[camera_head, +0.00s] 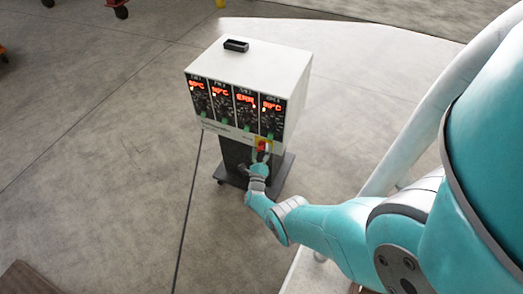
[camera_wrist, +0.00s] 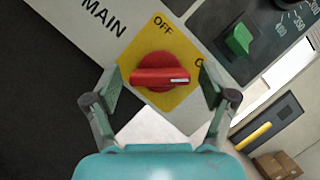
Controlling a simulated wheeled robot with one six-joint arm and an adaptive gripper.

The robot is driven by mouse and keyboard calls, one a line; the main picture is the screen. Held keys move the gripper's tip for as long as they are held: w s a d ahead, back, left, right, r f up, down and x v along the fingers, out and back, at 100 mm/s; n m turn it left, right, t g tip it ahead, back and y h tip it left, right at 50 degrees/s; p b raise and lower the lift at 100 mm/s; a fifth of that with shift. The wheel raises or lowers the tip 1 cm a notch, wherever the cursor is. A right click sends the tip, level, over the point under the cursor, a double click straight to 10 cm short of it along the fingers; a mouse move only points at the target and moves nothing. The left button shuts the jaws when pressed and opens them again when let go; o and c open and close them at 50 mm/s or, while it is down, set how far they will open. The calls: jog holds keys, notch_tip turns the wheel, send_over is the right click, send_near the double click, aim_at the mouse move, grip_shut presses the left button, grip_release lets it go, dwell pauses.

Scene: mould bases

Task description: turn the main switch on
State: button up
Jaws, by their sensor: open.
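The main switch is a red rotary knob (camera_wrist: 160,72) on a yellow plate (camera_wrist: 132,56). In the wrist view its bar lies nearly level, with the white mark at the right end. "OFF" is printed at the plate's top; a label starting with "O" at the right is partly hidden by a finger. My gripper (camera_wrist: 158,88) is open, one finger on each side of the knob, with gaps visible to the bar. In the head view the yellow plate (camera_head: 264,141) is low on the front of the white controller box (camera_head: 262,66), with my gripper (camera_head: 261,155) in front of it.
Several panels with red displays (camera_head: 221,90) and green switches line the box front. A green switch (camera_wrist: 239,40) is right of the knob. The box stands on a dark wheeled base (camera_head: 279,181).

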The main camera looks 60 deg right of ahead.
jog(key=v, duration=1.2)
dwell(0.3)
